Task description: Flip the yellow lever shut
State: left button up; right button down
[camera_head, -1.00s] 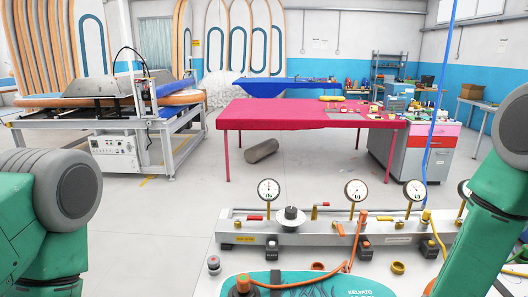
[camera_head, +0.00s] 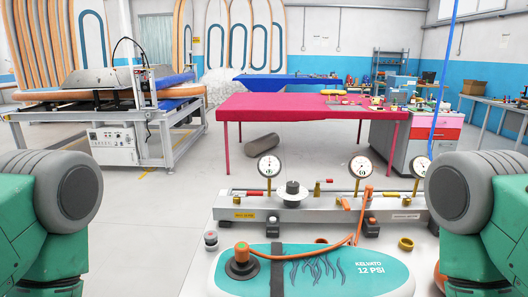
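A grey valve manifold (camera_head: 290,214) stands on the bench in front of me, with a row of pressure gauges along it. Small red handles show on it, one at the left (camera_head: 252,193) and one near the middle (camera_head: 329,181). An orange hose (camera_head: 359,220) runs from the manifold to the teal board (camera_head: 335,275), which reads KELVATO 12 PSI. Only the upper links of my two arms show at the left and right edges. Neither gripper is in view.
Behind are a magenta table (camera_head: 300,106), a grey roller (camera_head: 262,142) on the floor and a machine frame (camera_head: 115,140).

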aim_at(385, 194)
jog(key=z, duration=1.05)
